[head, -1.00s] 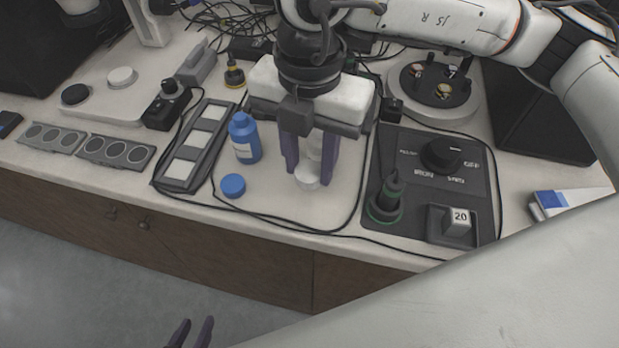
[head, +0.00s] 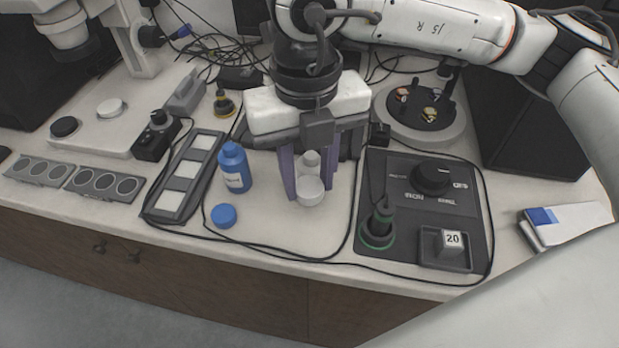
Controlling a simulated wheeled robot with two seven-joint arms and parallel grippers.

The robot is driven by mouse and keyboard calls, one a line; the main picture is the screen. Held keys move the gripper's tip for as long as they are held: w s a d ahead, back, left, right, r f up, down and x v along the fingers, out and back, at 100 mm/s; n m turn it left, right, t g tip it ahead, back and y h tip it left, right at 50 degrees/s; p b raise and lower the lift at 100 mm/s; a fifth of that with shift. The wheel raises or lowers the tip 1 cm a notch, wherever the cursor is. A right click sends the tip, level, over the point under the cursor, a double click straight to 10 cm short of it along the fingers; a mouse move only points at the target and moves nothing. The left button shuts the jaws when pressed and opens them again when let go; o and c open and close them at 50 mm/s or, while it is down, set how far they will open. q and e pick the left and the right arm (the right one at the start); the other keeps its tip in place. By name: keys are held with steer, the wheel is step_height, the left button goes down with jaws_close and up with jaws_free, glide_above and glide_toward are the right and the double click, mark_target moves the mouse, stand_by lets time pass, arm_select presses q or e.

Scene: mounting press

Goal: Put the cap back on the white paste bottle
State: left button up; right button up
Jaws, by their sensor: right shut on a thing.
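My right gripper (head: 309,188) points down at the middle of the bench, its purple fingers on either side of a round white piece. That piece appears to be the white cap (head: 309,191), held at the fingertips. The white paste bottle (head: 311,160) shows as a narrower white shape just behind it, between the fingers and partly hidden by them and the cap. The cap appears in front of the bottle in this view; I cannot tell the gap between them or the cap's height above the bench. My left gripper is out of view.
A blue bottle (head: 235,168) stands left of the gripper, with a blue cap (head: 224,216) on the bench before it. A dark control panel (head: 420,190) with a green-ringed part (head: 377,232) is close on the right. A black cable (head: 290,255) runs along the front.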

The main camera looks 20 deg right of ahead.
steer(key=n, duration=0.2)
steer(key=d+n, duration=0.1)
steer(key=n, duration=0.2)
steer(key=shift+w, duration=0.2)
steer(key=d+n, duration=0.3)
steer(key=n, duration=1.3)
steer(key=w+d+n, duration=0.1)
steer(key=d+n, duration=0.2)
steer(key=n, duration=1.3)
steer(key=shift+d+f, duration=0.15)
steer(key=shift+d, duration=0.1)
